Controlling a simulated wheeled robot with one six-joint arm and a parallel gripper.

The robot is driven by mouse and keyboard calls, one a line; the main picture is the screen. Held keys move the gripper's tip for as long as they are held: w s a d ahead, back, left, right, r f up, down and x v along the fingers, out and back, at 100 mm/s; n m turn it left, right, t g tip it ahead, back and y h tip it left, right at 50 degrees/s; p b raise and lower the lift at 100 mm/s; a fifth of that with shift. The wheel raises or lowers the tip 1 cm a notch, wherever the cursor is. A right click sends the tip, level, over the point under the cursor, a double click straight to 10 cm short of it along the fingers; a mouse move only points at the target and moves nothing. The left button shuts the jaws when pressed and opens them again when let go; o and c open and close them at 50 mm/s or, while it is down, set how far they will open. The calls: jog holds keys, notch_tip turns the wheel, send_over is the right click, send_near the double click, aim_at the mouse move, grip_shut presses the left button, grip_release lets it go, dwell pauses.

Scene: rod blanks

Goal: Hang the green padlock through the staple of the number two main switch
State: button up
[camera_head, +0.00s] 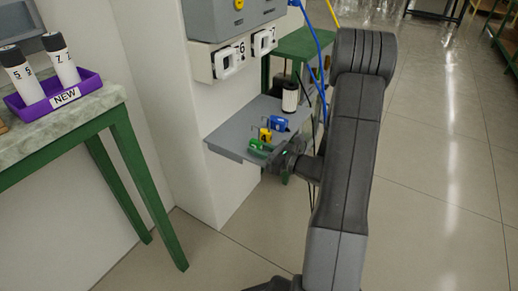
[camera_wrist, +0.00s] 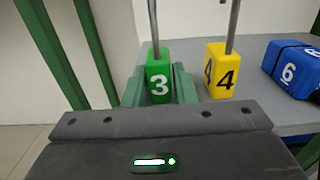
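The green padlock (camera_wrist: 159,85) bears a white 3 and stands upright with its metal shackle (camera_wrist: 154,25) rising out of view at the top. My gripper (camera_wrist: 160,92) has one finger close against each side of its body, with no clear gap. In the head view the green padlock (camera_head: 259,149) is at the front edge of the grey shelf (camera_head: 232,142), and my gripper (camera_head: 276,158) reaches it from the right. White switch plates hang above: one seems marked 6 (camera_head: 228,60), the other perhaps 7 (camera_head: 264,42). I cannot make out a number two switch.
A yellow padlock (camera_wrist: 225,75) marked 4 and a blue padlock (camera_wrist: 293,68) marked 6 are close to the right. A white cylinder (camera_head: 290,97) stands behind them. A green-legged table (camera_head: 85,128) holds a purple NEW tray (camera_head: 60,100). Blue cables (camera_head: 316,45) hang behind my arm.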

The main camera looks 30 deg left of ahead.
aim_at(260, 141)
grip_shut()
jog(key=shift+r, duration=0.1)
jog(key=shift+r+p, duration=1.15)
jog(key=shift+r, duration=0.3)
